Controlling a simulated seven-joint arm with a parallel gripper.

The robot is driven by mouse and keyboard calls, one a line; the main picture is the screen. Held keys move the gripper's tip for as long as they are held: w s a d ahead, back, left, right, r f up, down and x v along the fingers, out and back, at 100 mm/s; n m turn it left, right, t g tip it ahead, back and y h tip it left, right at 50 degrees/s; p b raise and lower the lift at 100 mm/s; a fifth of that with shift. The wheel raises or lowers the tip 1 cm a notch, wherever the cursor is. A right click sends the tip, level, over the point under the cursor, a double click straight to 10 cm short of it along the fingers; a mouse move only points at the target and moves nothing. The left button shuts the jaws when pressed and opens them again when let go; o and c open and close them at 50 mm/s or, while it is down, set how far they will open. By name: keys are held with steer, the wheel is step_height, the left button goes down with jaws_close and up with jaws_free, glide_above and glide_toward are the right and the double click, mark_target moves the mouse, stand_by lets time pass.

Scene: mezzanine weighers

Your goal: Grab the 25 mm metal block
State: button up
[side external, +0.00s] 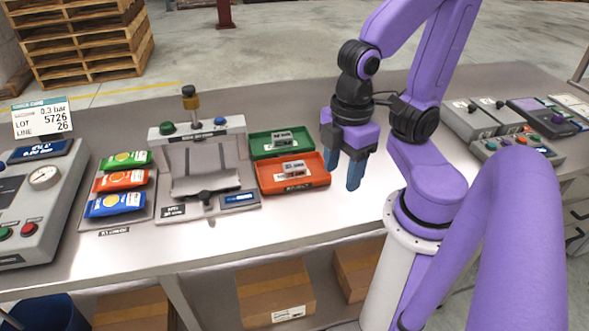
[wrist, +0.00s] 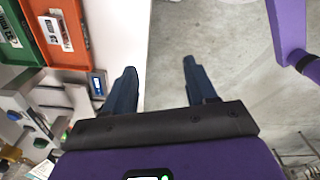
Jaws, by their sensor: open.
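Small grey metal pieces with pale labels lie in two trays; the sizes on them are too small to read, so I cannot tell which is the 25 mm block. One set of metal pieces (side external: 293,169) lies in the orange tray (side external: 310,182) and also shows at upper left in the wrist view (wrist: 55,29). Another metal piece (side external: 281,139) lies in the green tray (side external: 258,147), at the wrist view's left edge (wrist: 9,31). My gripper (side external: 344,180) is open and empty, above the bench to the right of the orange tray. Its blue fingers point down, apart from both trays.
A press-like frame (side external: 236,124) with knobs stands left of the trays. Further left are coloured sachets (side external: 121,182) and a gauge box (side external: 43,178). Control boxes (side external: 470,120) stand at the right. The bench top is clear around my gripper, with its front edge close by.

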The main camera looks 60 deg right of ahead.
mark_target(307, 164)
stand_by(0.4)
steer(key=w+d+f+m+g+y, duration=0.5)
steer(key=w+d+m, duration=0.65)
steer(key=m, duration=0.65)
steer(key=s+d+f+m+t+y, duration=0.1)
steer(key=s+d+f+m+t, duration=0.1)
steer(key=d+m+t, duration=0.2)
steer(key=s+d+f+m+t+y, duration=0.1)
steer(key=d+m+t, duration=0.4)
steer(key=m, duration=0.5)
steer(key=s+d+f+m+t+y, duration=0.2)
steer(key=s+d+f+m+t, duration=0.1)
steer(key=d+m+t, duration=0.2)
steer(key=shift+s+d+f+m, duration=0.15)
steer(key=shift+s+d+m, duration=0.05)
steer(key=shift+d+m, duration=0.55)
steer(key=shift+s+d+f+m, duration=0.1)
steer(key=shift+s+d+m, duration=0.05)
steer(key=shift+d+m, duration=0.55)
steer(key=x, duration=1.7)
steer(key=shift+w+a+r, duration=0.1)
steer(key=shift+w+r, duration=0.05)
steer(key=shift+w, duration=0.1)
